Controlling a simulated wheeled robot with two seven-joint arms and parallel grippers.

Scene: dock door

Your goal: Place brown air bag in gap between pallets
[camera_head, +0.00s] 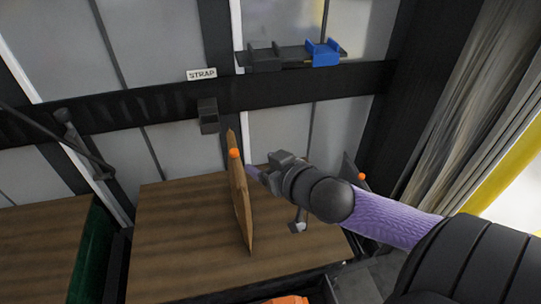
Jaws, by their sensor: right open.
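A thin brown air bag (241,205) with an orange valve knob (235,153) stands on edge, slightly tilted, over a wood-topped load (170,235). Whether its lower edge rests on the wood is unclear. My right gripper (256,174) is just right of the bag's upper part, its jaws open. Whether it touches the bag is hard to tell. A second wood-topped load (40,245) stands at the lower left, with a dark gap (115,265) between the two loads. Pallets under the loads are not visible. My left gripper is out of view.
A dark wall rail carries a "STRAP" label (201,74). A blue clamp (323,52) sits on a dark bar above. A dark panel with an orange knob (361,177) stands right of my wrist. An orange item (288,299) shows at the bottom edge. A curtain hangs at right.

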